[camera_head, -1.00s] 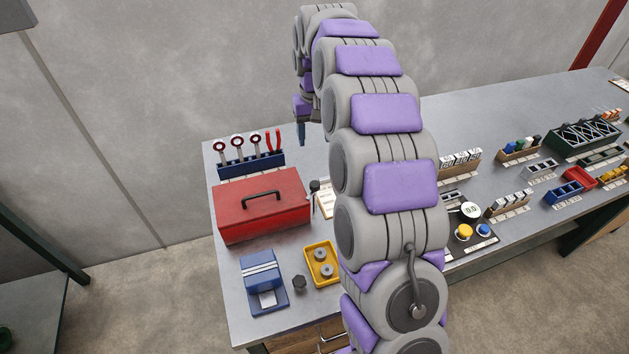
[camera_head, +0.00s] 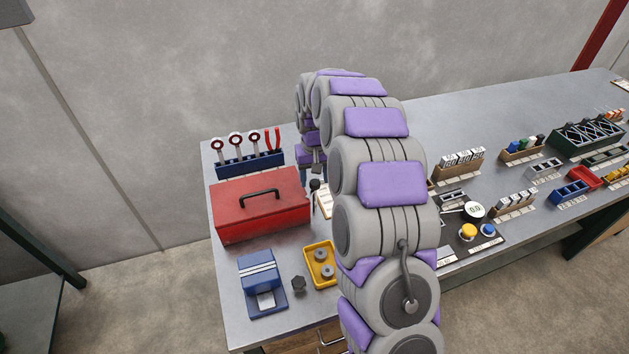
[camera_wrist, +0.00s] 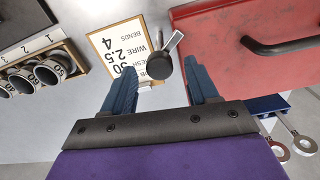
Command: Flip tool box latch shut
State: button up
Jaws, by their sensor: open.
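The red tool box (camera_head: 245,215), lid down with a black handle, stands on the left of the bench. It also shows at the upper right of the wrist view (camera_wrist: 215,40). A dark round knob with a grey bar (camera_wrist: 163,66) is beside its side wall, and in the head view (camera_head: 315,185) it sits at the box's right edge. It looks like the latch, but how it joins the box is unclear. My gripper (camera_wrist: 160,72) is open, its two blue fingers apart with the knob between them in the picture. I cannot tell if they touch it.
A blue rack of wrenches and pliers (camera_head: 250,162) stands behind the tool box. A blue device (camera_head: 262,280) and a yellow tray (camera_head: 321,265) are in front. A paper card (camera_wrist: 118,45) lies beside the knob. More racks fill the bench's right side.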

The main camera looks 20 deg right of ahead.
jog(key=shift+f, duration=0.6)
jog(key=shift+c, duration=0.4)
jog(key=c, duration=1)
jog(key=shift+o, duration=0.2)
jog(key=shift+r, duration=0.1)
jog(key=m+p, duration=0.3)
jog(key=shift+r+m, duration=0.15)
jog(key=shift+m, duration=0.15)
jog(key=shift+m+p, duration=1.5)
jog(key=shift+m, duration=0.6)
